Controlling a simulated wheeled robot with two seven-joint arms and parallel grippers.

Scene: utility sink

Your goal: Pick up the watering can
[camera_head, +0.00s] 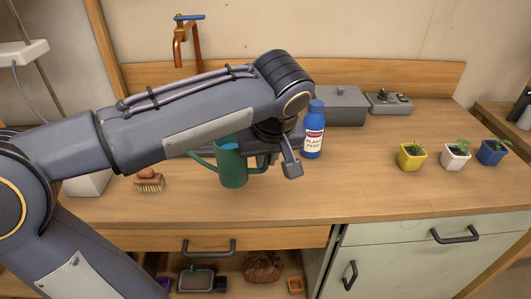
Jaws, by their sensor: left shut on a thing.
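The green watering can (233,168) is on or just above the wooden counter, left of the blue bottle; I cannot tell whether it touches the wood. Its spout points left, and its handle is on the right. My left arm reaches across from the left, in front of the sink area. My left gripper (284,160) is at the handle side of the can and is shut on the watering can. The arm and wrist hide the can's upper part and most of the grip. My right gripper is not in view.
A blue-and-white plant feed bottle (314,135) stands close right of the gripper. A grey box (342,107) is behind it. A brush (149,181) lies left. Yellow (411,157), white (455,158) and blue (492,153) plant pots stand right. The counter's front right is clear.

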